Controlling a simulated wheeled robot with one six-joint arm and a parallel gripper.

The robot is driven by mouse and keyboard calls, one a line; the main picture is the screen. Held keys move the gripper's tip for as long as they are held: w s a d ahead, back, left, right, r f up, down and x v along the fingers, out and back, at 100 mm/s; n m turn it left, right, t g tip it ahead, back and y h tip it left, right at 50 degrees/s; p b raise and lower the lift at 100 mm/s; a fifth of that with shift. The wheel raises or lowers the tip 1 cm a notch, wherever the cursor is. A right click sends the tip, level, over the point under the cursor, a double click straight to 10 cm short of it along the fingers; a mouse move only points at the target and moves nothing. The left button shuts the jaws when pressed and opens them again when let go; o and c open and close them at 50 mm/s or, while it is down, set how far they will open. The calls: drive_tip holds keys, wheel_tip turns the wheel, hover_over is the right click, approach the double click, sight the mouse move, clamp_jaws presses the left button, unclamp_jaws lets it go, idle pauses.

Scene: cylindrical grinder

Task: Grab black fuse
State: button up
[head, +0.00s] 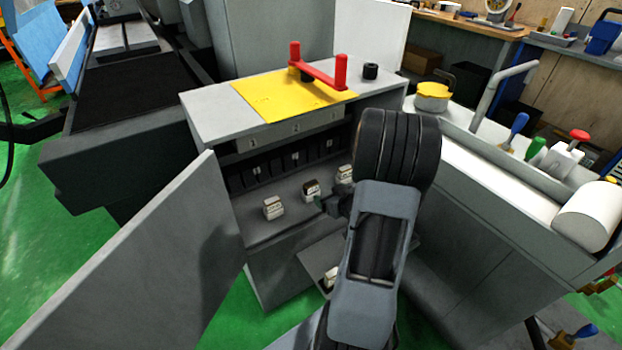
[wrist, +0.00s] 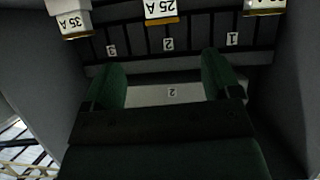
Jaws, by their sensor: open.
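Small white-topped fuses stand in a row on the open cabinet's inner shelf in the head view: a left one (head: 273,207), a middle one (head: 311,188) with darker sides, and a right one (head: 345,173). In the wrist view two labels read upside down, 35 A (wrist: 72,24) and 25 A (wrist: 161,10); a third is cut off at the top right. I cannot tell which fuse is the black one. My gripper (wrist: 162,78) is open, with nothing seen between its dark green fingers. In the head view it is inside the cabinet beside the middle fuse, partly hidden by my arm.
The grey cabinet (head: 215,115) has its door (head: 150,265) swung open at left. A yellow plate (head: 265,98), red handle (head: 318,66) and small black cylinder (head: 370,71) are on top. Another white piece (head: 331,278) sits lower, beside my arm. The machine body (head: 470,215) stands right.

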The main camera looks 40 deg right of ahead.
sight(311, 183)
drive_tip(key=shift+t+y, duration=0.3)
drive_tip(key=b+x, duration=0.2)
drive_tip(key=x, duration=1.1)
drive_tip(key=shift+d+r, duration=0.1)
drive_tip(key=shift+d, duration=0.05)
drive_tip(key=shift+s, duration=0.1)
drive_tip(key=c, duration=1)
drive_tip(key=shift+c, duration=0.3)
drive_tip(key=shift+r, duration=0.2)
